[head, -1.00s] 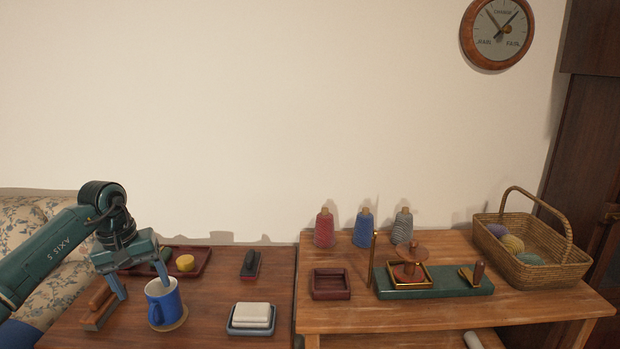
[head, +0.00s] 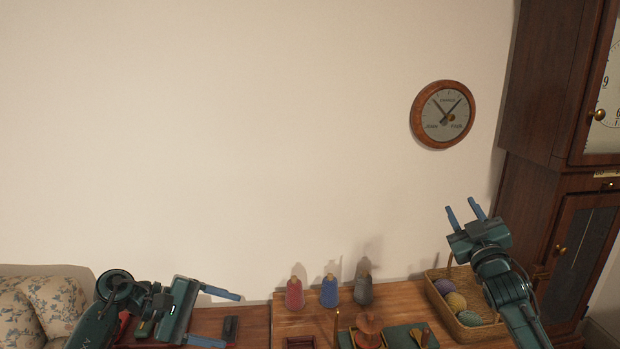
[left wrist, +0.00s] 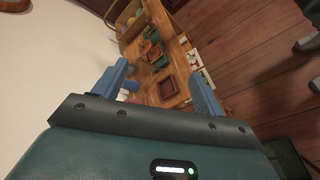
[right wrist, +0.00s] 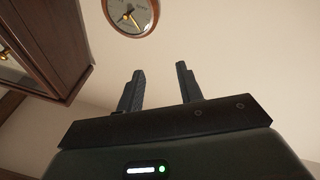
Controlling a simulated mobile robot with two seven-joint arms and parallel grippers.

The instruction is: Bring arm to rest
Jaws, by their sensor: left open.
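My left gripper (head: 232,320) is at the lower left of the head view, raised in front of the left table, fingers pointing right. Its fingers are apart with nothing between them; they also show in the left wrist view (left wrist: 158,75). My right gripper (head: 460,204) is raised at the right of the head view, above the basket in the picture, fingers pointing up. Its fingers are apart and empty, also in the right wrist view (right wrist: 159,82).
Red (head: 295,295), blue (head: 329,292) and grey (head: 363,290) thread cones stand on the right table (head: 390,293). A wicker basket (head: 440,303) holds yarn balls. A clock (head: 443,115) hangs on the wall; a dark tall cabinet (head: 545,90) is at right. Air before the wall is clear.

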